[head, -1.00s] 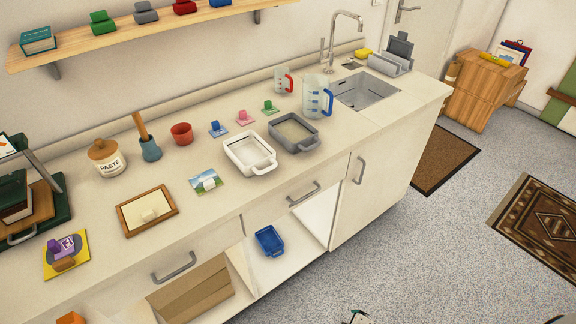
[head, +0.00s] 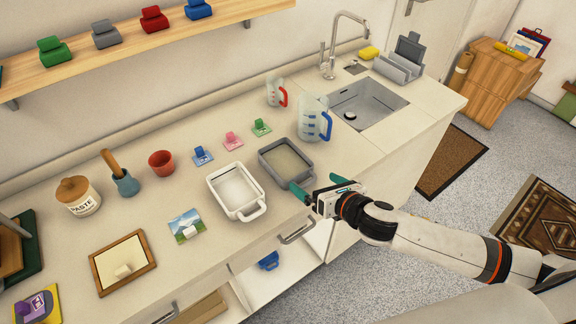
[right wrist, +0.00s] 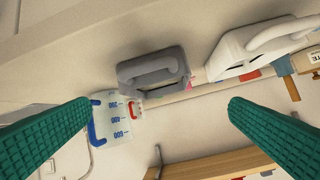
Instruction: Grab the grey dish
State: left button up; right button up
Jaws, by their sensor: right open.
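The grey dish (head: 262,168) sits on the counter, right of the white dish (head: 214,196) and left of the measuring jug with the blue handle (head: 312,120). My right gripper (head: 312,184) is just in front of the grey dish's near right corner, open and empty. In the head view its nearer finger partly covers the dish's near side. In the right wrist view the grey dish (right wrist: 128,72) lies beyond and between my two spread teal fingers, with its handle facing me. My left gripper is not in view.
A sink (head: 368,108) is set into the counter on the right. Small coloured blocks on cards stand behind the dishes, including a green one (head: 261,127). A framed piece (head: 124,262) and a landscape card (head: 186,227) lie at left. A drawer handle (head: 298,234) is below the counter edge.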

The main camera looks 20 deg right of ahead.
aim_at(293, 175)
jog(key=w+n, duration=0.1)
jog(key=w, duration=0.1)
jog(key=w+a+f+n+p, duration=0.1)
jog(key=w, duration=0.1)
jog(key=w+n, duration=0.1)
jog(key=w, duration=0.1)
jog(key=shift+w+a+f+n+y, duration=0.2)
jog(key=shift+f+n+y, duration=0.1)
jog(key=shift+y, duration=0.1)
jog(key=p+x, duration=0.1)
jog(key=x, duration=0.3)
jog(key=shift+w, duration=0.2)
jog(key=shift+w+a+f, duration=0.15)
jog(key=shift+w+f, duration=0.2)
jog(key=shift+w, duration=0.1)
jog(key=shift+s, duration=0.1)
jog(key=shift+c, duration=0.9)
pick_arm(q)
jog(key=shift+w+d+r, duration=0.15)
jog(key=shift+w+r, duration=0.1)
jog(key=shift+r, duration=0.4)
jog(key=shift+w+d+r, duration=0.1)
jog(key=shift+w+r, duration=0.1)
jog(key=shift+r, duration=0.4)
pick_arm(e)
jog(key=shift+r, duration=0.1)
jog(key=c, duration=0.7)
notch_tip(293, 175, up, 10)
